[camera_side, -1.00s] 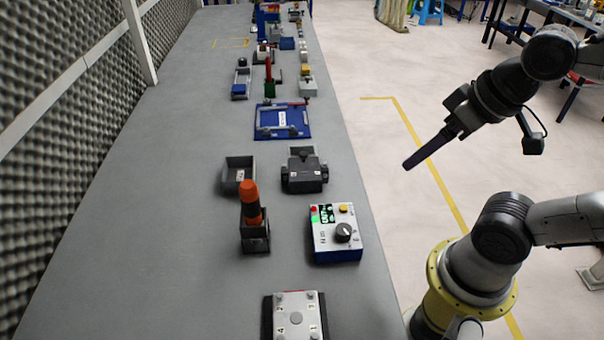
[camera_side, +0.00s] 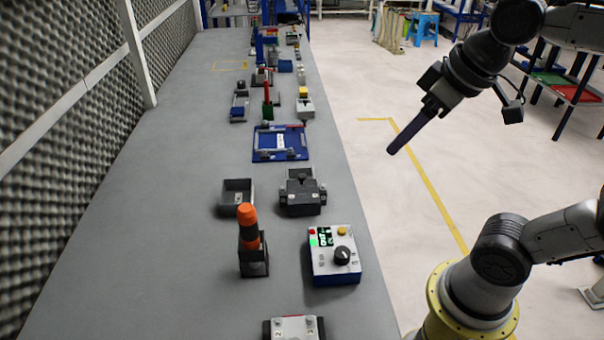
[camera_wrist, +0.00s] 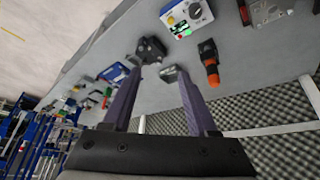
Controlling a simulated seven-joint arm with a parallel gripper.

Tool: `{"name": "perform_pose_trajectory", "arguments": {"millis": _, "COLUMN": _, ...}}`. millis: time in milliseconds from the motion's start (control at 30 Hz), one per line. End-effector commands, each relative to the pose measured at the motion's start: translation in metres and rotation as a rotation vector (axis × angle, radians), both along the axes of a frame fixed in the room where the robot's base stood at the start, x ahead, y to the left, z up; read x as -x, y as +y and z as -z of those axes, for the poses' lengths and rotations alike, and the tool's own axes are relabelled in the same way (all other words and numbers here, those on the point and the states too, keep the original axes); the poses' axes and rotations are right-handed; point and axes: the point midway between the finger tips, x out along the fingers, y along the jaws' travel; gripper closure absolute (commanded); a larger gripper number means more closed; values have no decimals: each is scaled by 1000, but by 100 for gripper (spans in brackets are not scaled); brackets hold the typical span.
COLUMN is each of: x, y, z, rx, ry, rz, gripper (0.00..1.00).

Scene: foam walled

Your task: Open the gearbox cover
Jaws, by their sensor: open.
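A dark grey block-shaped unit with side lugs, which looks like the gearbox (camera_side: 302,195), sits on the bench near its right edge in the side view. Its top looks closed, but I cannot make out the cover's seam. It also shows in the wrist view (camera_wrist: 150,50), beyond the fingertips. My gripper (camera_side: 391,151) is in the air to the right of the bench, its long fingers angled down and left, apart from everything. In the wrist view my gripper (camera_wrist: 160,75) has its two purple fingers spread with nothing between them.
Near the gearbox are a small open grey bin (camera_side: 237,187), an upright orange-handled tool in a black holder (camera_side: 254,265), and a control box (camera_side: 333,262) with a black knob. A blue framed plate (camera_side: 281,155) lies behind. The bench's left side is clear.

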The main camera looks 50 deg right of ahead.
Motion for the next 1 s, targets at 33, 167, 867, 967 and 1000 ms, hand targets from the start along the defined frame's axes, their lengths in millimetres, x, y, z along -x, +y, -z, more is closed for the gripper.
{"name": "perform_pose_trajectory", "arguments": {"millis": 33, "x": -16, "y": -1, "z": -8, "rx": 2, "ry": 20, "rz": 0, "gripper": 41}}
{"name": "perform_pose_trajectory", "arguments": {"millis": 167, "x": -58, "y": -5, "z": -23, "rx": 7, "ry": 76, "rz": -3, "gripper": 41}}
{"name": "perform_pose_trajectory", "arguments": {"millis": 867, "x": -260, "y": -43, "z": 81, "rx": -8, "ry": 429, "rz": 32, "gripper": 41}}
{"name": "perform_pose_trajectory", "arguments": {"millis": 967, "x": -261, "y": -45, "z": 96, "rx": -11, "ry": 462, "rz": 37, "gripper": 41}}
{"name": "perform_pose_trajectory", "arguments": {"millis": 1000, "x": -261, "y": -46, "z": 100, "rx": -12, "ry": 469, "rz": 37, "gripper": 41}}
